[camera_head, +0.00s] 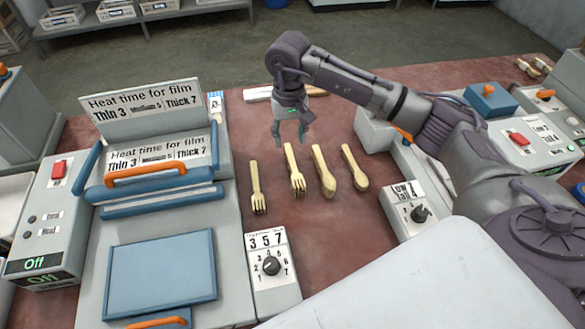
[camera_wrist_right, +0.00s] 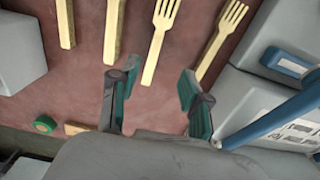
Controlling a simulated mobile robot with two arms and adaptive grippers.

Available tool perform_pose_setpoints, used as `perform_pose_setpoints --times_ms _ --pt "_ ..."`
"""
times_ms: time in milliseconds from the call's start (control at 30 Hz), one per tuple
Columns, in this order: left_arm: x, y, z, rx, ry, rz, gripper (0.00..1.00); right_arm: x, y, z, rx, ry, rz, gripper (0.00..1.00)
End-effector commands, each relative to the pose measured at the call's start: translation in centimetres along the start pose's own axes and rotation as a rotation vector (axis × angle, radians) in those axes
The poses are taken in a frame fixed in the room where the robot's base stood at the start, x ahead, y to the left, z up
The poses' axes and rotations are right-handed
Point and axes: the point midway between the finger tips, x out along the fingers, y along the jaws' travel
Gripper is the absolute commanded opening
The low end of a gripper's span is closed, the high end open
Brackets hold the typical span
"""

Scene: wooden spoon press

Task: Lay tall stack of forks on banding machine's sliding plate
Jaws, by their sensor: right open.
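Two pale yellow fork piles lie on the red-brown table. The left fork pile (camera_head: 257,190) looks lower, and the right fork pile (camera_head: 296,172) looks taller. In the wrist view they show as the taller forks (camera_wrist_right: 160,38) and the other forks (camera_wrist_right: 221,38). My right gripper (camera_head: 290,138) is open and empty above the table, just past the taller forks' handle end; in the wrist view that end lies between its fingers (camera_wrist_right: 156,88). The machine with heat-time signs (camera_head: 158,165) has a flat blue plate (camera_head: 162,273) in front, bare. My left gripper is out of view.
Two spoon piles lie to the right of the forks, the nearer one (camera_head: 324,172) and the farther one (camera_head: 354,168). A dial box (camera_head: 271,270) stands by the blue plate. An orange handle (camera_head: 146,172) sticks out from the machine. Another grey machine (camera_head: 408,205) stands at right.

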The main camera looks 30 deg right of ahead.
Motion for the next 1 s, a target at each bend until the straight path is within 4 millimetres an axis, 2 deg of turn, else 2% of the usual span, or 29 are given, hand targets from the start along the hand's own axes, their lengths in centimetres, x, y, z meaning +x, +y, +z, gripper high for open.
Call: perform_pose_setpoints --times_ms 100,300,533,667,800,1000 --pt "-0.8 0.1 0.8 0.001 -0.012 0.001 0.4 2.5 -0.1 0.2 -0.001 -0.006 -0.001 0.47" --pt "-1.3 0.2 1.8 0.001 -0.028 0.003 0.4 5.7 -0.1 0.1 -0.001 -0.003 -0.002 0.47" --pt "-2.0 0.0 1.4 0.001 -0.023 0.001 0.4 7.2 0.1 0.3 0.0 -0.003 -0.003 0.47" --pt "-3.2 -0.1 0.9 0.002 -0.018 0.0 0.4 9.1 0.6 0.7 0.001 -0.006 -0.003 0.47" --pt "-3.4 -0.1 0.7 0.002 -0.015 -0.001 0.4 11.0 0.6 0.6 0.0 -0.002 -0.005 0.47" --pt "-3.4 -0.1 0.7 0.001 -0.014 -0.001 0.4 11.7 0.7 0.5 -0.002 0.001 -0.005 0.47"
